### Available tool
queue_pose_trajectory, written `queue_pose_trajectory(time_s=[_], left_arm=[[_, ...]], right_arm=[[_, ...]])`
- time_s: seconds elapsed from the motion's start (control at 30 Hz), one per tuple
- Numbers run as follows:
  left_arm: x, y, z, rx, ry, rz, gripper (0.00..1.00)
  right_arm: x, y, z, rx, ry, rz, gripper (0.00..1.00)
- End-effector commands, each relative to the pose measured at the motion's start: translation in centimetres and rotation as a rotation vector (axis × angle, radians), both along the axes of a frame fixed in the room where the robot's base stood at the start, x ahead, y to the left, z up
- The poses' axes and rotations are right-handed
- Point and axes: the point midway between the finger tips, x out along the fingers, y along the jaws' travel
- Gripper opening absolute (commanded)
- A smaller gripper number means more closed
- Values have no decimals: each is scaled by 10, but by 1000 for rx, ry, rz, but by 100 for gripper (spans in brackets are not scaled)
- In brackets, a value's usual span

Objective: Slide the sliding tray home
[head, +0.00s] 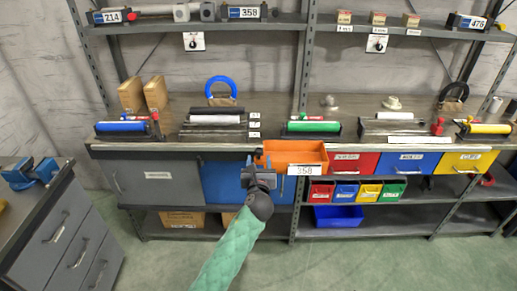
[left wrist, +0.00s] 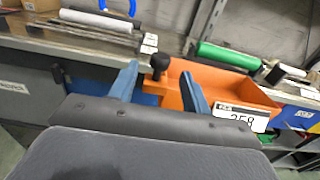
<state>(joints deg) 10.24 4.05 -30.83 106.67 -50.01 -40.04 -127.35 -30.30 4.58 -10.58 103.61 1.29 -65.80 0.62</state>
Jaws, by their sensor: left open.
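The sliding tray (head: 292,153) is an orange open-topped box with a white 358 label, and it sticks out from the front edge of the workbench. The left wrist view shows the tray (left wrist: 240,92) close up, with a dark round knob (left wrist: 159,63) at its left end. My left gripper (head: 260,163) is at the tray's left front. Its two blue fingers (left wrist: 158,75) are spread apart, with the knob appearing between their tips. I cannot tell whether the fingers touch the tray. My right gripper is not in view.
Red (head: 352,163), blue (head: 410,162) and yellow (head: 473,161) bins hang to the right of the tray. Small coloured bins sit below. The bench top (head: 350,106) carries several rollers. A grey drawer cabinet (head: 60,225) stands at left. The floor in front is clear.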

Motion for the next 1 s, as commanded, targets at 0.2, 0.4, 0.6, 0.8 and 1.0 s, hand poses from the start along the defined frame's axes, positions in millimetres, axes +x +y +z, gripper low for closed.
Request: queue_pose_trajectory(time_s=[0.2, 0.4, 0.6, 0.8, 1.0], left_arm=[[19, -1, 3, 8, 0, 0, 48], [48, 0, 3, 6, 1, 1, 48], [70, 0, 1, 6, 1, 1, 48], [77, 0, 0, 6, 1, 0, 48], [78, 0, 0, 6, 1, 0, 48]], right_arm=[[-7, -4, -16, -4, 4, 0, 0], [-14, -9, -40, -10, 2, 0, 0], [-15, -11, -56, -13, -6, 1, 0], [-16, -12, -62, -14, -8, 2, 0], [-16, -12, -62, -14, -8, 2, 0]])
